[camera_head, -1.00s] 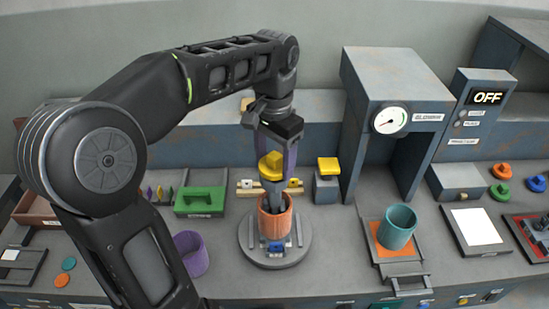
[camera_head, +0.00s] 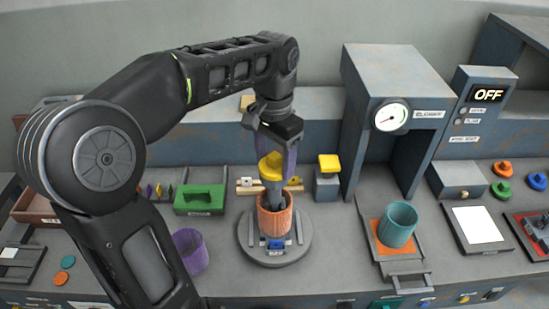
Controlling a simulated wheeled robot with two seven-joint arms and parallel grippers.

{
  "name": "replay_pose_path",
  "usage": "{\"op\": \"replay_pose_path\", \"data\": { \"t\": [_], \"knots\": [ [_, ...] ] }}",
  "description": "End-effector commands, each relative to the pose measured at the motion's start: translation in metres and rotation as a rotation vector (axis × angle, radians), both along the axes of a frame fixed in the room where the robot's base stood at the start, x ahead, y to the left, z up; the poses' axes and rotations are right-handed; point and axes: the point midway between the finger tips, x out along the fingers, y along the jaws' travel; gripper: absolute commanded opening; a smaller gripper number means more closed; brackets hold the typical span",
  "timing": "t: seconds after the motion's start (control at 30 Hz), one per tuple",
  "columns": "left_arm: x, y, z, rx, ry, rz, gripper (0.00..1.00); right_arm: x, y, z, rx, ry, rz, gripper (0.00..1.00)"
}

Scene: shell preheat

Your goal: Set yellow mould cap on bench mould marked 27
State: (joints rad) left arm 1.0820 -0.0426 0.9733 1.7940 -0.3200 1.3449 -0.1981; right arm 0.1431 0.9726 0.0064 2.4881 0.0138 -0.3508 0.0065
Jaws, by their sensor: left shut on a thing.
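The yellow mould cap (camera_head: 271,165), with a raised knob, is at my left gripper (camera_head: 273,188), which is shut on it. The gripper points down over the copper-coloured cup (camera_head: 275,221), and dark grey parts below the cap reach into the cup's mouth. The overlap hides how the fingers sit on the cap. The cup stands upright on a round grey plate (camera_head: 247,243). I cannot read a 27 on any mould. My right gripper is not in view.
A yellow-topped grey block (camera_head: 327,186) stands right of the cup. A purple cup (camera_head: 190,250) and a green tray (camera_head: 200,200) are at the left. Orange, green and blue caps (camera_head: 502,188) lie far right.

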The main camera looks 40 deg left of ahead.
Motion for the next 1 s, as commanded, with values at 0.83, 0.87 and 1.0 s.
{"op": "replay_pose_path", "data": {
  "t": [0.83, 0.87, 1.0],
  "knots": [
    [0.0000, 0.0000, -0.0013, 0.000, 0.000, 0.000, 0.72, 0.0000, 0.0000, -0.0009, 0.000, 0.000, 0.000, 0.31],
    [0.0000, 0.0000, -0.0013, 0.000, 0.000, 0.000, 0.72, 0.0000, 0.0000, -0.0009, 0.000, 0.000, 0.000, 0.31],
    [-0.0001, 0.0001, -0.0013, 0.000, 0.000, 0.000, 0.72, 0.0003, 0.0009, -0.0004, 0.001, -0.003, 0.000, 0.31]
  ]
}}
